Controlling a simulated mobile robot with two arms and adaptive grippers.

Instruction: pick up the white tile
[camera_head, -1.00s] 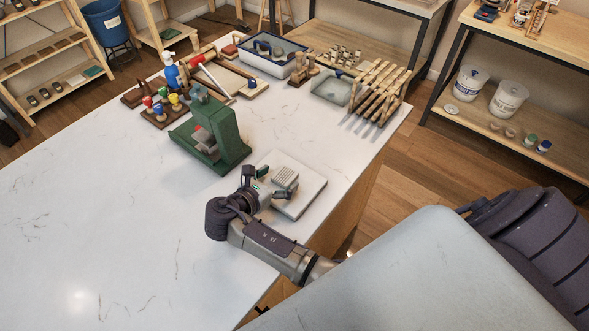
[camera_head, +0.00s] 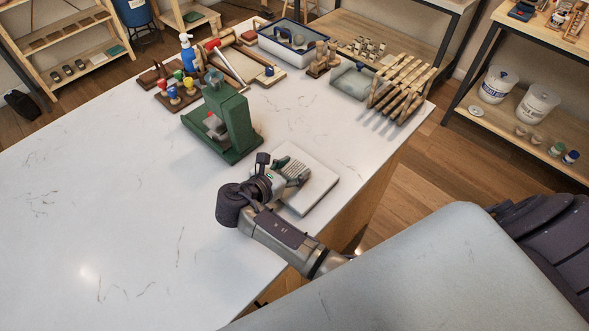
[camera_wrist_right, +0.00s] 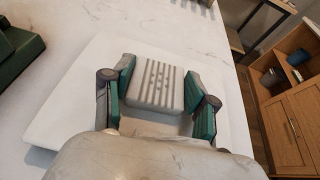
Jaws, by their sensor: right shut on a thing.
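The white tile, a small off-white ribbed block (camera_wrist_right: 156,82), sits between the teal-padded fingers of my right gripper (camera_wrist_right: 158,98) in the right wrist view. In the head view the tile (camera_head: 294,169) shows at the tip of my right gripper (camera_head: 286,171). The gripper is shut on the tile by its two sides. Both are over a flat pale square board (camera_head: 318,186) near the table's right edge. Whether the tile touches the board or is just above it, I cannot tell. My left gripper is not in view.
A green press-like tool (camera_head: 236,127) stands just behind and left of the gripper. A wooden rack (camera_head: 405,88), a grey-green tray (camera_head: 352,82) and a blue-rimmed tub (camera_head: 290,48) stand at the back. The white tabletop (camera_head: 120,210) is clear at left and front.

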